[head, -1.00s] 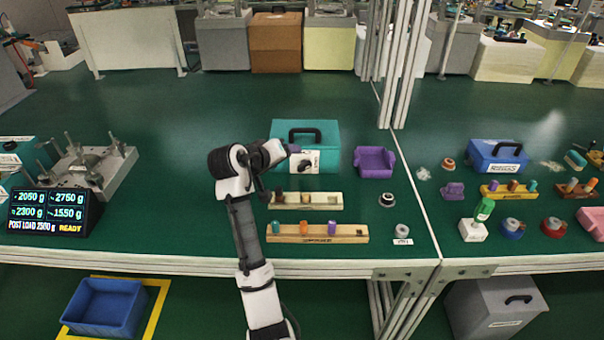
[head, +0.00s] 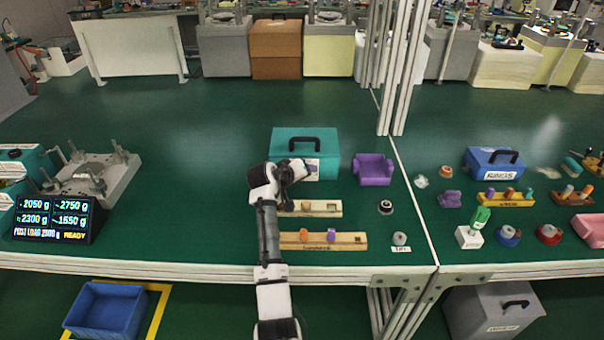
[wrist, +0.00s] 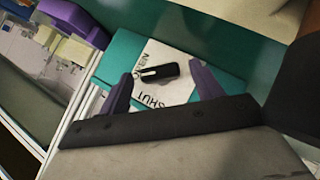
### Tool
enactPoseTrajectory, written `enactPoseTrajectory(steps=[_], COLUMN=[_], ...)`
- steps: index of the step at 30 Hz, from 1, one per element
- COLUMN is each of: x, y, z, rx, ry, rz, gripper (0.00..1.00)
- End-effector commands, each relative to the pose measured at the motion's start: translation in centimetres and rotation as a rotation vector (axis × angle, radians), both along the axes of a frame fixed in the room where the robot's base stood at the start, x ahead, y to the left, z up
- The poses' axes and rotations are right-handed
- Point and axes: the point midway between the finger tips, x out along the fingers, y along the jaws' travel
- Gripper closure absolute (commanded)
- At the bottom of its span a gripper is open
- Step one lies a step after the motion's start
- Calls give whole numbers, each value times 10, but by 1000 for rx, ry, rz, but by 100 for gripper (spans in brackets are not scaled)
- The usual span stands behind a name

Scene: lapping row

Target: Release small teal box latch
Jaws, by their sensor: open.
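The small teal box (head: 330,150) with a black top handle stands on the green bench in the head view. My gripper (head: 303,168) is in front of it and covers most of its front label. In the wrist view, the box's teal front (wrist: 122,56) carries a white label (wrist: 185,60) with partly readable lettering, including "SHUT". The black latch (wrist: 159,71) lies across this label. My open gripper (wrist: 163,91) has one purple finger to each side of the latch, which shows just beyond the fingertips. I cannot tell whether either finger touches it.
A purple holder (head: 374,172) stands right of the box. A metal fixture (head: 110,172) and a display (head: 58,218) are at left. The bench behind the box is clear.

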Motion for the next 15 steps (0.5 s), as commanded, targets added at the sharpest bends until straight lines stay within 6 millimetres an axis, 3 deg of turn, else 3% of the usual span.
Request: enactPoseTrajectory(steps=[11,15], x=[4,4], y=[-3,-3], z=[-4,-4], rx=[0,0], ry=[0,0], rz=[0,0], gripper=[35,52])
